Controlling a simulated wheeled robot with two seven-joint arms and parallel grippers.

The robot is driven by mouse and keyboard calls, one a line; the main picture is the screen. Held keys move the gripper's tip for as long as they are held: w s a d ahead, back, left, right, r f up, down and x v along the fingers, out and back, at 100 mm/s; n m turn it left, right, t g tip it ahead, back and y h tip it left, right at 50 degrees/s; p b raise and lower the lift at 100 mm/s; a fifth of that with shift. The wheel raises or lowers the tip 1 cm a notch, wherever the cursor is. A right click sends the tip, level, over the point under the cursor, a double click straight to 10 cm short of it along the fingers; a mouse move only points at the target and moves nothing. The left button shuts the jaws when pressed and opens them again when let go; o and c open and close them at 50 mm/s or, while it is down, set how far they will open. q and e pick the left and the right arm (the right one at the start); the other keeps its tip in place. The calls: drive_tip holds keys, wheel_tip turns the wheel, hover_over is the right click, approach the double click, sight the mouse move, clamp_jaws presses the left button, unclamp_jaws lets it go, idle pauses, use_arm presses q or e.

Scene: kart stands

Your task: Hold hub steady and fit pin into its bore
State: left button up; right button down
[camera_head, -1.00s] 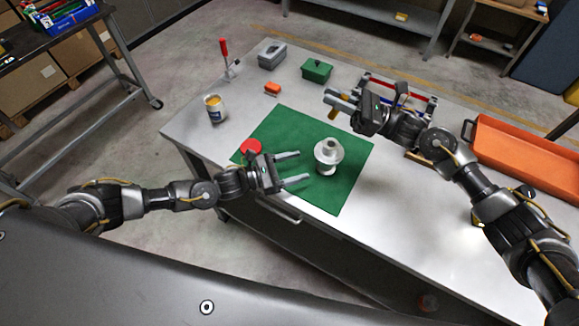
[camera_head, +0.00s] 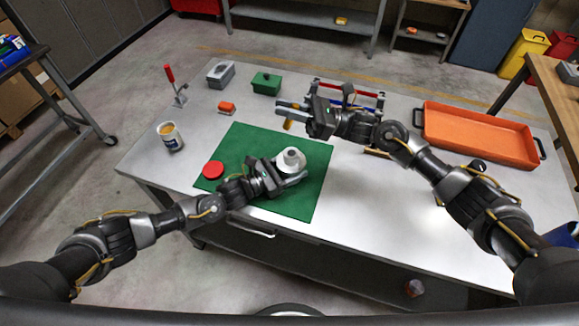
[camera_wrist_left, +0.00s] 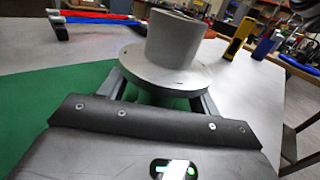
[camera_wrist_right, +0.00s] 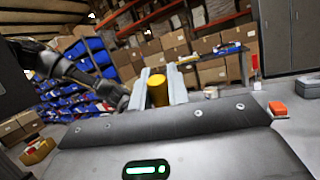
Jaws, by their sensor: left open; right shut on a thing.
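The hub (camera_head: 291,160), a light grey flanged piece with an upright neck, stands on the green mat (camera_head: 298,205). My left gripper (camera_head: 288,178) is open, low at the hub, with its fingers either side of it below the flange. The left wrist view shows the hub (camera_wrist_left: 172,60) close up, its flange hiding the fingertips. The top of the bore is not clear there. My right gripper (camera_head: 288,110) is shut on the yellow-brass pin (camera_head: 288,124), held above the mat's far side, up and apart from the hub. The pin (camera_wrist_right: 157,90) shows between the fingers in the right wrist view.
A red disc (camera_head: 213,170) lies on the mat's left part. A can (camera_head: 170,136), orange block (camera_head: 227,107), grey box (camera_head: 220,74) and green box (camera_head: 266,83) stand left and behind. An orange tray (camera_head: 440,142) is at right. The front right tabletop is clear.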

sight(288, 126)
use_arm(q)
drive_tip(key=c, duration=1.3)
use_arm(e)
drive_tip(key=f, duration=0.1)
drive_tip(key=s+f+h, duration=0.1)
drive_tip(key=f+t, duration=0.1)
drive_tip(key=shift+s+f+h, duration=0.25)
drive_tip(key=shift+f+h, duration=0.05)
drive_tip(key=shift+h, duration=0.1)
drive_tip(key=f+t, duration=0.1)
drive_tip(key=f+m+t+h, duration=0.1)
drive_tip(key=w+f+t, duration=0.1)
drive_tip(key=shift+w+a+f+h, duration=0.15)
drive_tip(key=shift+a+h, duration=0.1)
drive_tip(key=shift+h, duration=0.15)
drive_tip(key=shift+w+f+h, duration=0.15)
drive_tip(key=shift+f+h, duration=0.05)
drive_tip(key=shift+h, duration=0.2)
